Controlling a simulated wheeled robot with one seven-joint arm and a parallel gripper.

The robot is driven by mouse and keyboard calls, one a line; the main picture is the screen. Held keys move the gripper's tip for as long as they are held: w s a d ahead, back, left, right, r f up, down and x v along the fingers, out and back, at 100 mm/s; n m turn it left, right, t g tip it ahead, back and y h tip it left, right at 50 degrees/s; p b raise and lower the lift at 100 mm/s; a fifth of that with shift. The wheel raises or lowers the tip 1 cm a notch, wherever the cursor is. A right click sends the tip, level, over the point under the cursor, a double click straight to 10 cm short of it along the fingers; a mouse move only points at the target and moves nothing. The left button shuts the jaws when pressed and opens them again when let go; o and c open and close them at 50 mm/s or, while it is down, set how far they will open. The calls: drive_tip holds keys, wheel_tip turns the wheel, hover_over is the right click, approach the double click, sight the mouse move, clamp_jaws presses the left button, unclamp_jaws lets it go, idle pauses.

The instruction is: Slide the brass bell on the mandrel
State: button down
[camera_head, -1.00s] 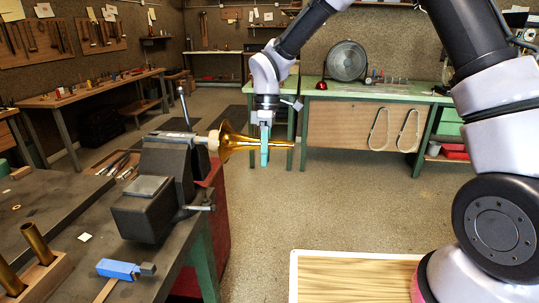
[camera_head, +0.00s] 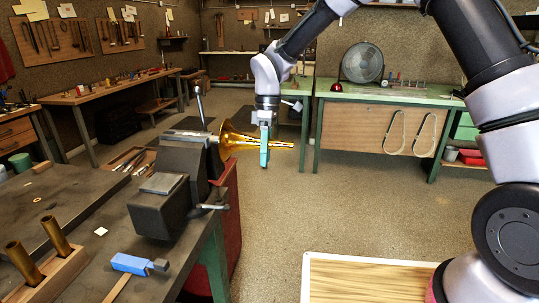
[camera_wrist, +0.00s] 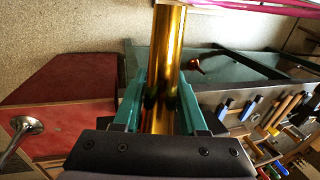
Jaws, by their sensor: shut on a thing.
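The brass bell (camera_head: 240,141) lies roughly level at the right side of the dark vise (camera_head: 187,160), its flared mouth toward the vise and its narrow tube pointing right. My gripper (camera_head: 264,152) is shut on the tube from above. In the wrist view, the teal fingers of my gripper (camera_wrist: 160,105) flank the shiny brass tube (camera_wrist: 169,45).
The workbench (camera_head: 105,210) holds a blue-handled tool (camera_head: 130,264) and a wooden block (camera_head: 50,275) with brass tubes. A vise handle (camera_head: 200,103) stands upright. A wood-topped surface (camera_head: 365,280) is at the lower right. The floor beyond the bell is clear.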

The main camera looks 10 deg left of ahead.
drive_tip(key=shift+a, duration=0.2)
drive_tip(key=shift+c, duration=1.9)
unclamp_jaws()
drive_tip(key=shift+r, duration=0.15)
drive_tip(key=v, duration=1)
drive_tip(key=shift+r, duration=0.3)
drive_tip(key=shift+w, duration=0.15)
